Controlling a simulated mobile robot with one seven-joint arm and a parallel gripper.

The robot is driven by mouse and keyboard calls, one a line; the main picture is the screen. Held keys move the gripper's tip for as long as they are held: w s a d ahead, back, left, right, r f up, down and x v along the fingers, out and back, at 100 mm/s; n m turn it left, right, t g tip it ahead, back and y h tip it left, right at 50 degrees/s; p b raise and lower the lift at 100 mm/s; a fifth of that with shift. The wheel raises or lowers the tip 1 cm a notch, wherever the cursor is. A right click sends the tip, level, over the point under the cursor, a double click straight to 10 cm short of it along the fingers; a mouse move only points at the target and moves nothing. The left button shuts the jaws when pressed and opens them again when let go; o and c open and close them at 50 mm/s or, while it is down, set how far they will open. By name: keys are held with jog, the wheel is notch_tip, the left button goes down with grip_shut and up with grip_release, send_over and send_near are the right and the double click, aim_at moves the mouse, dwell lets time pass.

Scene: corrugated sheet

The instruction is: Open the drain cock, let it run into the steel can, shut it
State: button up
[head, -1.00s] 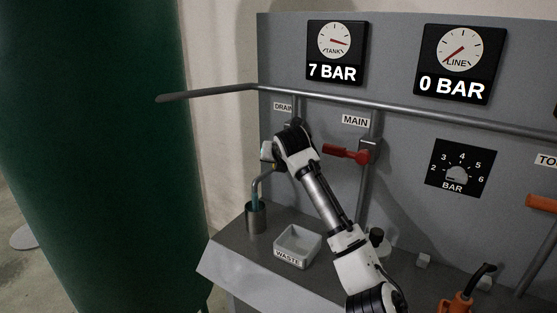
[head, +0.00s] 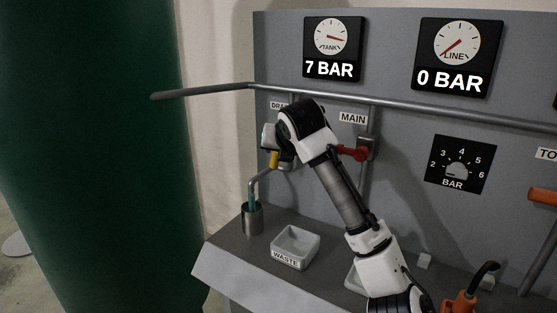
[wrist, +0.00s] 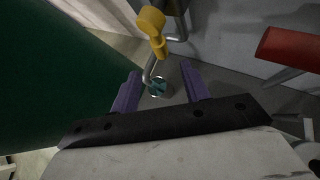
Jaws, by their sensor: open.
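The drain cock's yellow handle (head: 274,159) points down beside my wrist, under the partly covered DRAIN label (head: 279,105). In the wrist view the handle (wrist: 156,35) lies beyond my fingertips, apart from them. My gripper (wrist: 160,82) is open, its purple fingers spread with nothing between them. In the head view my arm hides most of the gripper and the valve body. A bent spout (head: 256,181) leads down from the cock. Teal liquid (head: 252,199) shows between the spout and the steel can (head: 252,219), which stands upright below.
A WASTE tray (head: 296,244) sits right of the can on the grey shelf. The red MAIN lever (head: 352,153) is close to the right of my wrist. A green tank (head: 95,130) stands at the left. The TANK gauge (head: 333,45) reads 7 BAR and LINE (head: 459,50) reads 0.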

jog(key=shift+v, duration=1.2)
jog(key=shift+c, duration=0.5)
dwell(1.1)
